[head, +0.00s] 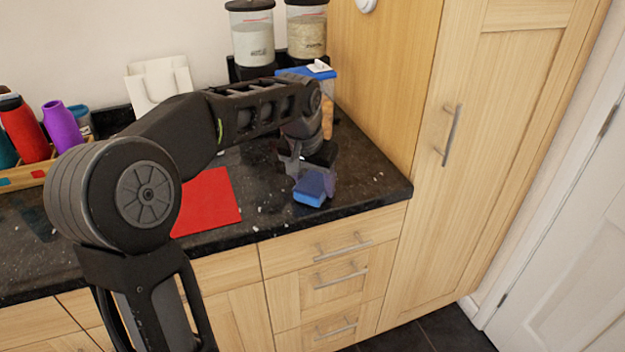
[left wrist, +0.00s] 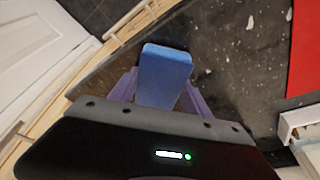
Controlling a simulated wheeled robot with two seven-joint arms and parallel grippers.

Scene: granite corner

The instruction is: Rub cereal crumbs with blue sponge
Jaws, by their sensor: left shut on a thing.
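The blue sponge (head: 312,188) is in my left gripper (head: 316,178) at the right end of the dark granite counter (head: 370,170). In the left wrist view the sponge (left wrist: 165,75) sits between the two purple fingers of my left gripper (left wrist: 165,92), which are shut on it. The sponge is low over the counter near its front edge; I cannot tell whether it touches. Pale crumbs (left wrist: 250,22) are scattered on the counter in the left wrist view, to the right of the sponge. My right gripper is not in view.
A red mat (head: 208,200) lies left of the sponge. Two cereal dispensers (head: 253,38) and a blue-lidded container (head: 308,72) stand at the back. Bottles (head: 24,128) stand at the left. A tall wooden cabinet (head: 480,130) bounds the counter on the right.

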